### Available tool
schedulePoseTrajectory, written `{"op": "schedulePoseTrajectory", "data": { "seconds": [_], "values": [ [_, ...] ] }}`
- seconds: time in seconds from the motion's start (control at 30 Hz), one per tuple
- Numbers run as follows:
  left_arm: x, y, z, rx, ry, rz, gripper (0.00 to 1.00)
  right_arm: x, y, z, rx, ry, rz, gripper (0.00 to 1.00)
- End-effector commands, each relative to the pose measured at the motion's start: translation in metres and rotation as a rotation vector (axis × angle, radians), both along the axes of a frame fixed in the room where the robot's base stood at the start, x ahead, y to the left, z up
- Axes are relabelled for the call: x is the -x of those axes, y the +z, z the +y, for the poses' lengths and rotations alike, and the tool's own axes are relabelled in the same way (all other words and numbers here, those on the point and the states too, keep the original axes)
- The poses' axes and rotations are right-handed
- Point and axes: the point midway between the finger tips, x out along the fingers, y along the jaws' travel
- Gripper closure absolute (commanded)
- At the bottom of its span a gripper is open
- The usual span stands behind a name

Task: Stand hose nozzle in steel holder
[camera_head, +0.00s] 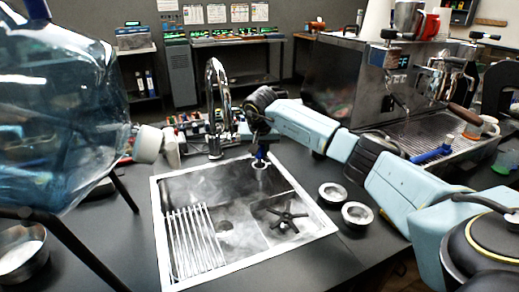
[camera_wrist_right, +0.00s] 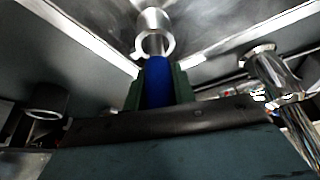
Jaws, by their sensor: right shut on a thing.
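The hose nozzle has a blue body and shows below my right gripper (camera_head: 262,142) in the head view, as a small blue piece (camera_head: 262,152). In the right wrist view the blue nozzle (camera_wrist_right: 159,82) sits between the dark green fingers of my right gripper (camera_wrist_right: 160,92), which is shut on it. The steel holder (camera_head: 260,169) is a small ring at the sink's back edge, directly under the nozzle. In the wrist view the holder (camera_wrist_right: 153,22) lies just beyond the nozzle's end. I cannot tell whether the tip is inside it. My left gripper is not in view.
A steel sink (camera_head: 163,235) with a rack and a black star-shaped grate lies below. A chrome faucet (camera_head: 213,100) stands left of my right gripper. Two metal cups (camera_head: 333,193) (camera_head: 357,214) sit right of the sink. A large water jug (camera_head: 60,110) and an espresso machine (camera_head: 340,85) flank the area.

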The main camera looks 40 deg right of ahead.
Motion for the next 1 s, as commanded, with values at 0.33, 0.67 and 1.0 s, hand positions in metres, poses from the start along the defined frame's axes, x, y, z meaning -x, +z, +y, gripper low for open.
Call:
{"op": "schedulePoseTrajectory", "data": {
  "seconds": [0.33, 0.67, 1.0],
  "values": [
    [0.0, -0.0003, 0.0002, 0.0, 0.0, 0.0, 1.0, 0.0, -0.0014, -0.0002, 0.0, 0.0, 0.0, 1.0],
    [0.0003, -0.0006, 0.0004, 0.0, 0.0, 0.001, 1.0, 0.0001, -0.0064, -0.0002, 0.0, -0.001, 0.0, 1.0],
    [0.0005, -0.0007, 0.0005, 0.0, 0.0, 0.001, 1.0, 0.0, -0.0089, -0.0002, 0.0, -0.001, 0.0, 1.0]
  ]
}}
